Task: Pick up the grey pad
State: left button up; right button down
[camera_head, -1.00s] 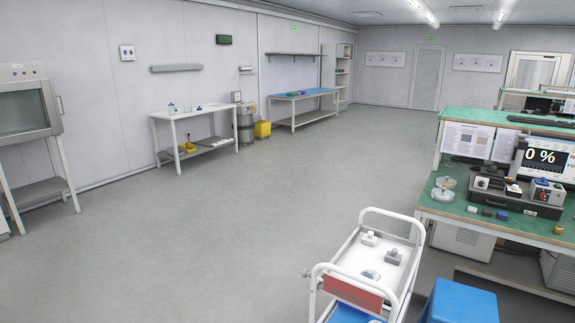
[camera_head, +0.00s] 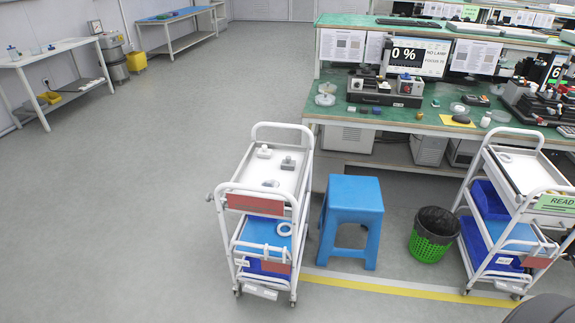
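I cannot make out the grey pad for certain at this distance. A small grey block-like piece (camera_head: 288,162) stands on the top tray of the left white cart (camera_head: 244,186). A whiter piece (camera_head: 264,151) is behind it to the left, and a flat greyish piece (camera_head: 270,183) lies nearer the front. Neither of my grippers is in view.
A blue stool (camera_head: 352,200) stands right of the cart, then a green bin (camera_head: 432,236) with a dark liner. A second white cart (camera_head: 510,190) is at the right. A yellow floor line (camera_head: 400,287) runs in front. The floor at left (camera_head: 120,220) is clear.

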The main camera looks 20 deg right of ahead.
aim_at(286, 164)
jog(key=i+j+u, duration=0.1)
jog(key=i+u, duration=0.5)
jog(key=i, duration=0.15)
jog(key=i+j+u, duration=0.25)
jog(key=i, duration=0.55)
jog(key=i+u, duration=0.2)
jog(key=i, duration=0.6)
jog(key=i+l+z, duration=0.15)
jog(key=i+z, duration=0.6)
jog(key=z, duration=0.25)
jog(key=i+j+z, duration=0.1)
jog(key=i+z, duration=0.35)
jog(key=i+j+z, duration=0.25)
jog(key=z, duration=0.25)
jog(key=i+j, duration=0.05)
